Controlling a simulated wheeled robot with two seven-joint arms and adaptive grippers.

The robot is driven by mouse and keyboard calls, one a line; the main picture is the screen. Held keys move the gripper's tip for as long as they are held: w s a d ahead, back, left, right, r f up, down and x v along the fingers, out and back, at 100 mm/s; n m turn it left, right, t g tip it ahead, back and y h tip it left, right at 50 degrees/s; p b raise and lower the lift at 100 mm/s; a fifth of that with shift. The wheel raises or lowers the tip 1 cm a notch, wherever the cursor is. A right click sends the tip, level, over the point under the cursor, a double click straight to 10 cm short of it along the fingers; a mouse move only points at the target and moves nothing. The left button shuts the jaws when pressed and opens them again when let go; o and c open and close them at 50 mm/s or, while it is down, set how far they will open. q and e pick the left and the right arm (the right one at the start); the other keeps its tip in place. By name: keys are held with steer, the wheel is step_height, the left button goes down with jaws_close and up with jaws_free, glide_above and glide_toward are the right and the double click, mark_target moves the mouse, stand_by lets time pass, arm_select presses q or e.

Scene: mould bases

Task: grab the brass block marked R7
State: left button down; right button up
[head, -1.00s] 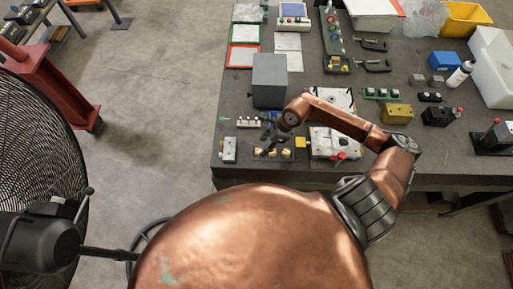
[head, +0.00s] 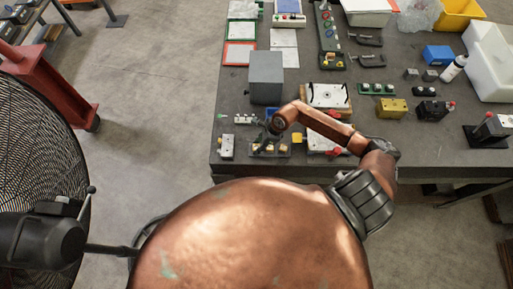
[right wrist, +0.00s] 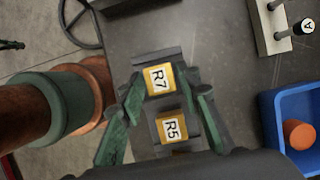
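The brass block marked R7 (right wrist: 159,80) is in the right wrist view, its white label facing up. It sits in a dark tray (right wrist: 158,54), beside a second brass block marked R5 (right wrist: 172,128). My right gripper (right wrist: 164,82) has its green fingers spread on either side of R7, with gaps visible between fingers and block. In the head view my right gripper (head: 264,144) is over the tray near the table's front left and partly hides it. My left gripper is not in view.
A blue bin (right wrist: 271,133) holding an orange cylinder (right wrist: 298,134) and a pale block with pins (right wrist: 268,28) are near the gripper. In the head view a grey box (head: 266,78) stands behind it, with a metal block (head: 227,146) to its left.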

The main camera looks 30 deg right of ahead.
steer(key=shift+c, duration=0.7)
steer(key=c, duration=0.3)
jaws_close()
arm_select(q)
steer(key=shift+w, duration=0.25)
arm_select(e)
steer(key=shift+r, duration=0.1)
